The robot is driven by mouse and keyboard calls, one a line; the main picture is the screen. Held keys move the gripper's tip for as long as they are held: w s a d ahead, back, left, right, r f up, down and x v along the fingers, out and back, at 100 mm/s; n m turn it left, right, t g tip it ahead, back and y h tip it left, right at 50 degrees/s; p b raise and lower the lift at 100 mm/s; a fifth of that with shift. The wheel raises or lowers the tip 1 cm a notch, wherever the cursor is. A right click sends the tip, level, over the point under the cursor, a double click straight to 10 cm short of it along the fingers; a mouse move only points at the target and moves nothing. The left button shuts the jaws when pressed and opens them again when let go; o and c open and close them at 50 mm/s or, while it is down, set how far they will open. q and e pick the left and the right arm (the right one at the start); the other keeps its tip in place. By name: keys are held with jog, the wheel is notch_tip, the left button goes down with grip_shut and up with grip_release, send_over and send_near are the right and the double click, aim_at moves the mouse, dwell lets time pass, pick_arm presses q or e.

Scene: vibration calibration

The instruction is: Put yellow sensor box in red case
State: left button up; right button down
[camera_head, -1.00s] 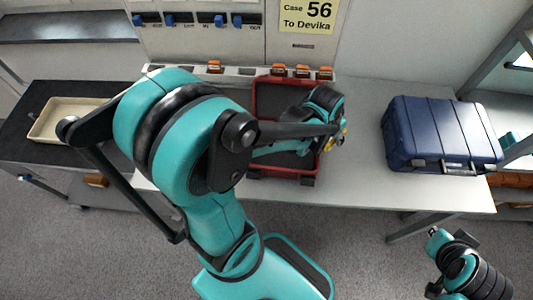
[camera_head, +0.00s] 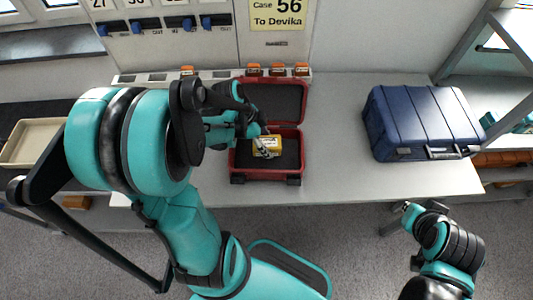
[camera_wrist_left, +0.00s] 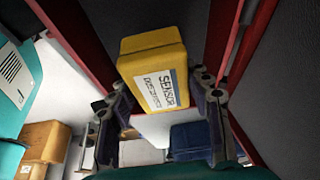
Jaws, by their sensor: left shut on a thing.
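The yellow sensor box (camera_head: 267,147) is between the fingers of my left gripper (camera_head: 259,143), over the inside of the open red case (camera_head: 265,176). In the left wrist view, the box (camera_wrist_left: 154,58) shows its white "SENSOR" label, and the left gripper's fingers (camera_wrist_left: 162,103) close on it from both sides. The case's red edges (camera_wrist_left: 245,58) and dark lining show around it there. I cannot tell whether the box touches the case floor. My right gripper (camera_head: 409,213) is low at the right, away from the case; its fingers are too small to read.
A blue case (camera_head: 420,122) stands closed on the table (camera_head: 340,180) to the right. A beige tray (camera_head: 30,145) is at the far left. Orange sensor-like boxes (camera_head: 277,70) sit in a rack behind the red case. The table between the two cases is clear.

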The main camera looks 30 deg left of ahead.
pick_arm(q)
notch_tip(320, 180, down, 4)
jog(key=shift+f+b, duration=0.25)
jog(key=shift+b, duration=0.75)
jog(key=shift+r, duration=0.15)
jog(key=o, duration=1.2)
jog(key=shift+o, duration=0.2)
